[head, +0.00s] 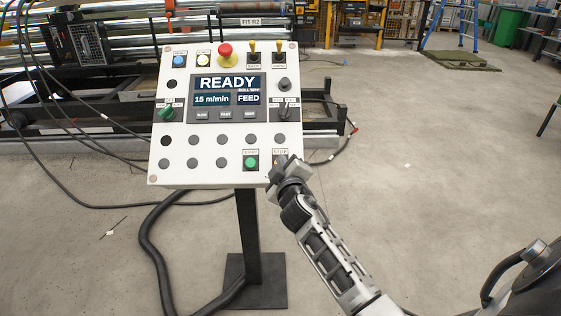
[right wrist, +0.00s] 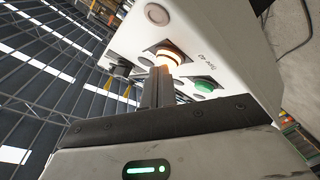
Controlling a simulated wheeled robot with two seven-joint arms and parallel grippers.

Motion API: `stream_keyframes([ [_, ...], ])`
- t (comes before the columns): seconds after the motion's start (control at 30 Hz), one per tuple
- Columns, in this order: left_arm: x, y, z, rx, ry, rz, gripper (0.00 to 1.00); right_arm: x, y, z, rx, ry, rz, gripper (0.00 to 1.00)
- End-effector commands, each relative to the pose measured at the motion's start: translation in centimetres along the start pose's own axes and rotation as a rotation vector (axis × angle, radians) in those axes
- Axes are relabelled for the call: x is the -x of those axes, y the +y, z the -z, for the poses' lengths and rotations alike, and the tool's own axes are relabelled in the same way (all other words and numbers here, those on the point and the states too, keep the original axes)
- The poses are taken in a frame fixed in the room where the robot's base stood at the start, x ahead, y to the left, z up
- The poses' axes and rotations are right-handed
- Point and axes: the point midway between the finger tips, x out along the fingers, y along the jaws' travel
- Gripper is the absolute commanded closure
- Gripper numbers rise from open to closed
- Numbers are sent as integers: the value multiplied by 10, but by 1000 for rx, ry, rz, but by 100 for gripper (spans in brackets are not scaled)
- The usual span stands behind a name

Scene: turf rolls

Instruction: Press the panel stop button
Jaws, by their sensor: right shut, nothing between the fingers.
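The white control panel (head: 225,115) stands on a dark post, its screen reading READY, 15 m/min and FEED. A STOP label (head: 281,152) is at its lower right; the button under it is hidden behind my right gripper (head: 282,168) in the head view. In the right wrist view my shut, empty right gripper (right wrist: 160,82) points at a round button with a glowing orange rim (right wrist: 168,57). The fingertips overlap its edge; I cannot tell whether they touch it. The green start button (head: 251,162) is just left of the gripper and also shows in the right wrist view (right wrist: 205,86). My left gripper is out of view.
A red mushroom button (head: 226,51) and several switches are on the panel's upper part. Black cables (head: 150,235) run along the floor left of the post. A roller machine (head: 120,50) stands behind. The concrete floor to the right is mostly clear.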

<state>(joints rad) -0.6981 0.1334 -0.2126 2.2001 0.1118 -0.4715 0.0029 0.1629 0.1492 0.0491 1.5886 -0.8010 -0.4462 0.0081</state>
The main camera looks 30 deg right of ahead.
Motion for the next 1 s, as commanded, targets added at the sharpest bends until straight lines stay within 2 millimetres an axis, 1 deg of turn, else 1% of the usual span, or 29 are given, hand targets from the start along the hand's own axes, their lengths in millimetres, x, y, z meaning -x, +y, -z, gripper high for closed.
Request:
stream_keyframes([
  [0.2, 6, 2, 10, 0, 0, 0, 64, 9, 6, 6, 0, -3, 2, 100],
  [0.57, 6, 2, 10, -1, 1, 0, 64, 10, 7, 7, 0, -1, 1, 100],
  [0.67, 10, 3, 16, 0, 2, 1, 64, 14, 11, 11, 0, -1, 1, 100],
  [1.0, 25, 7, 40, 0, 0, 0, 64, 38, 29, 29, -1, -1, 2, 100],
])
